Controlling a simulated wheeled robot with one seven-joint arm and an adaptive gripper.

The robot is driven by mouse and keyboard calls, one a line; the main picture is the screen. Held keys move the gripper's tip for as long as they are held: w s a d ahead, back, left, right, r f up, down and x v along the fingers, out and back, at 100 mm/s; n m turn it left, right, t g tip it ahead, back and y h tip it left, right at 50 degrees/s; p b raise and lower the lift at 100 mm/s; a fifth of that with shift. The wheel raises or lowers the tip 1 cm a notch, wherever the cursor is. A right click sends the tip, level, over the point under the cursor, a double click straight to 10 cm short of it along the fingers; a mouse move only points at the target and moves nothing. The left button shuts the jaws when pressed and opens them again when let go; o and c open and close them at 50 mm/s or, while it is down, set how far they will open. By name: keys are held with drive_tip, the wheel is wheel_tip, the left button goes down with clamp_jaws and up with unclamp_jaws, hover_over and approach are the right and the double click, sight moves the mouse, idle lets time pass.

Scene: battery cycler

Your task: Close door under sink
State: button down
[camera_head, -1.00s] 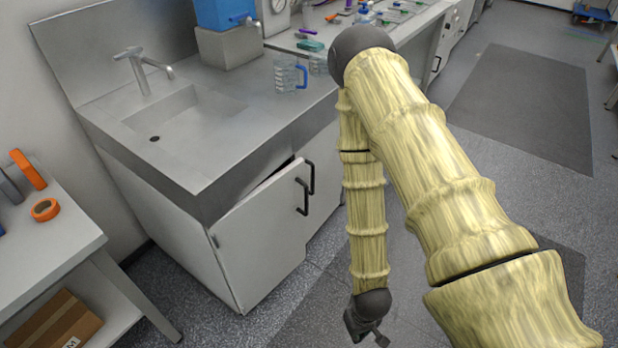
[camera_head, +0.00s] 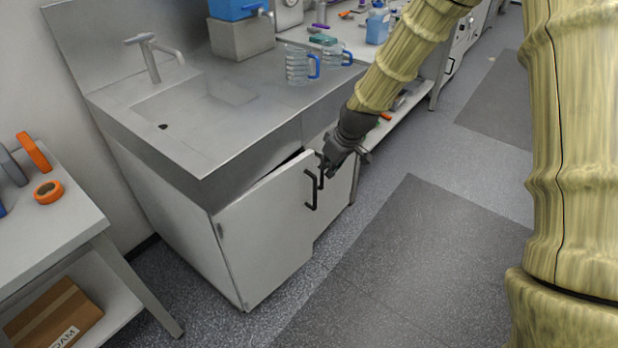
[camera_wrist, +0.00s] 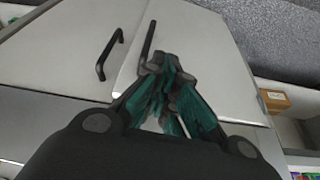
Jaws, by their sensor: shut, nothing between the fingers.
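The white door under the sink (camera_head: 265,235) stands ajar, with a dark gap along its top edge and its free edge out from the cabinet. Its black handle (camera_head: 311,190) is near that edge. The neighbouring door (camera_head: 340,182) looks closed; its handle (camera_head: 320,170) is partly covered by my gripper. My gripper (camera_head: 328,170) is at the upper free edge of the ajar door. In the wrist view my gripper (camera_wrist: 168,62) is shut and empty, its fingertips overlapping one end of the ajar door's handle (camera_wrist: 148,38). I cannot tell if they touch.
The steel sink counter (camera_head: 250,130) overhangs the doors. Clear jugs (camera_head: 297,66) stand on it. A side table (camera_head: 60,225) with an orange tape roll (camera_head: 48,192) is at left, a cardboard box (camera_head: 55,315) on its lower shelf. The floor (camera_head: 400,270) before the cabinet is clear.

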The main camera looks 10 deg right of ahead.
sight(298, 166)
drive_tip(key=w+a+f, duration=0.1)
drive_tip(key=w+f, duration=0.1)
drive_tip(key=w+a+f, duration=0.1)
drive_tip(key=f, duration=0.2)
drive_tip(key=w+a+f, duration=0.1)
drive_tip(key=w+f, duration=0.1)
drive_tip(key=f, duration=0.1)
drive_tip(key=shift+w+f, duration=0.25)
drive_tip(key=shift+w, duration=0.1)
drive_tip(key=shift+w+a+p, duration=0.3)
drive_tip(key=shift+w+a, duration=0.15)
drive_tip(key=shift+w, duration=0.3)
drive_tip(key=shift+w, duration=0.1)
drive_tip(key=shift+n+y, duration=0.3)
drive_tip(key=shift+n, duration=0.6)
drive_tip(key=w+a, duration=0.2)
drive_tip(key=w, duration=0.1)
drive_tip(key=shift+w, duration=0.3)
drive_tip(key=shift+w+a+r, duration=0.1)
drive_tip(key=shift+w+a, duration=0.05)
drive_tip(key=shift+w, duration=0.05)
